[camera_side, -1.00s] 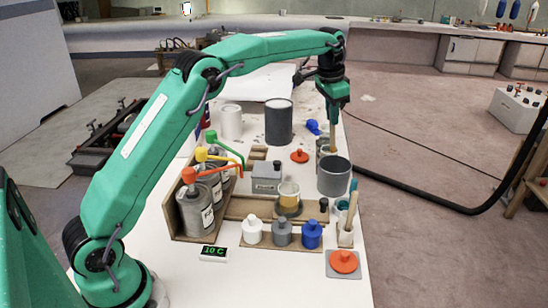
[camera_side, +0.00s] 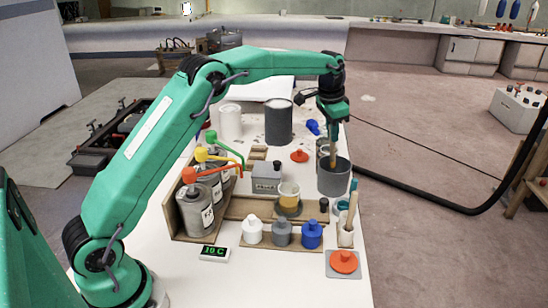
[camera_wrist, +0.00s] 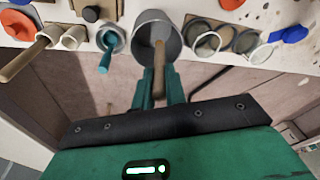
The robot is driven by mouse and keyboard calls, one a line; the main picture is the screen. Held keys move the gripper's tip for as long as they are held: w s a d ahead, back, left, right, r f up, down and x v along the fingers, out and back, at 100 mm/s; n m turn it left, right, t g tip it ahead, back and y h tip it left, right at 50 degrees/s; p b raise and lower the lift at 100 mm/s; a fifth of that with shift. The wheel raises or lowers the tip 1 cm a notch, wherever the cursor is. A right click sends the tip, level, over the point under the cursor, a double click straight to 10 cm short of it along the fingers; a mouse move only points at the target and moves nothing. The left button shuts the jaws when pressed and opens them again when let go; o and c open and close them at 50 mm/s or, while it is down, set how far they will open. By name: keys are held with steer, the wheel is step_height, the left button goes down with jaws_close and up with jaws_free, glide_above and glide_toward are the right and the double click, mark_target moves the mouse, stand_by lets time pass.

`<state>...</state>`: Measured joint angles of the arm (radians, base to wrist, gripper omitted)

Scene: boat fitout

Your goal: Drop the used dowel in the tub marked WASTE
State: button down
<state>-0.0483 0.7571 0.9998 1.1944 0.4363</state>
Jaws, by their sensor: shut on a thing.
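My gripper (camera_side: 334,121) is shut on a wooden dowel (camera_side: 333,146), which hangs down roughly upright. The dowel's lower end overlaps the mouth of a grey open tub (camera_side: 334,181) at the right edge of the bench. In the wrist view my gripper (camera_wrist: 160,88) holds the dowel (camera_wrist: 159,57), and its far end shows inside the rim of the tub (camera_wrist: 140,40). No WASTE lettering is readable on the tub in either view. I cannot tell how deep the dowel reaches.
Open cups (camera_wrist: 206,42) stand beside the tub. A larger dark tub (camera_side: 278,123) and cans with coloured pumps (camera_side: 196,208) are further left.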

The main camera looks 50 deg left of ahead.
steer(key=shift+w+f, duration=0.15)
steer(key=shift+f, duration=0.4)
steer(key=c, duration=1.4)
jaws_free()
steer(key=shift+o, duration=0.2)
steer(key=r, duration=0.3)
steer(key=s+r, duration=0.1)
steer(key=r, duration=0.2)
steer(key=shift+s+d+r, duration=0.1)
steer(key=shift+s+r, duration=0.05)
steer(key=shift+r, duration=0.15)
steer(key=shift+s+r, duration=0.1)
steer(key=shift+r, duration=0.4)
